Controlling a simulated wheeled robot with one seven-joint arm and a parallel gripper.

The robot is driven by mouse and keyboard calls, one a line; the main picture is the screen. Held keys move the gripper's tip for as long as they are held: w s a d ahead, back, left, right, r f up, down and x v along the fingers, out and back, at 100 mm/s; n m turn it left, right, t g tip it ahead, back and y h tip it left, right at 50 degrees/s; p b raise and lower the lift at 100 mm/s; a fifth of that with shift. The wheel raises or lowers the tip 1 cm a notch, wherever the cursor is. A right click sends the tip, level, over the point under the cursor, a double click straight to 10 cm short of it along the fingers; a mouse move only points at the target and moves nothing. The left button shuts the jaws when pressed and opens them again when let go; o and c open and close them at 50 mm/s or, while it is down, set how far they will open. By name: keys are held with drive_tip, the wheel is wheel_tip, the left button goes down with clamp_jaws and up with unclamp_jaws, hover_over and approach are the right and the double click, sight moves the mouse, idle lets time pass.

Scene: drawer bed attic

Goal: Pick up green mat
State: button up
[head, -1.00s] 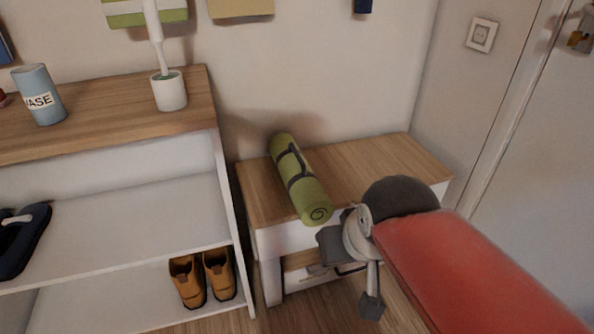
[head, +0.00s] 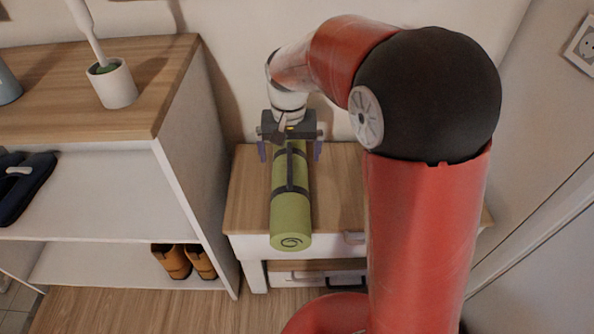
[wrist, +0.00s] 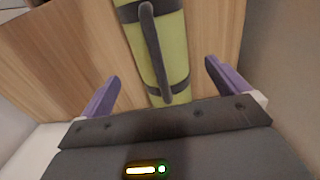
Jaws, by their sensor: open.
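The green mat (head: 291,214) is rolled up with dark straps and a carry handle. It lies lengthwise on the small wooden-topped cabinet (head: 246,190), its spiral end at the front edge. My gripper (head: 289,152) is open above the far part of the mat, with one purple finger on each side of it. In the wrist view the mat (wrist: 158,50) runs up the picture between the two spread fingers (wrist: 162,88), with the strap handle facing the camera. The fingers look apart from the mat. The mat's far end is hidden under my gripper.
A white shelf unit (head: 190,150) with a wooden top stands close on the left, holding a white brush holder (head: 112,84) and brown shoes (head: 186,262). A wall is right behind the cabinet. A drawer handle (head: 354,237) shows on the cabinet front.

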drive_tip(key=f, duration=0.7)
drive_tip(key=shift+s, duration=0.35)
drive_tip(key=shift+r, duration=0.15)
drive_tip(key=c, duration=1.1)
drive_tip(key=shift+c, duration=0.2)
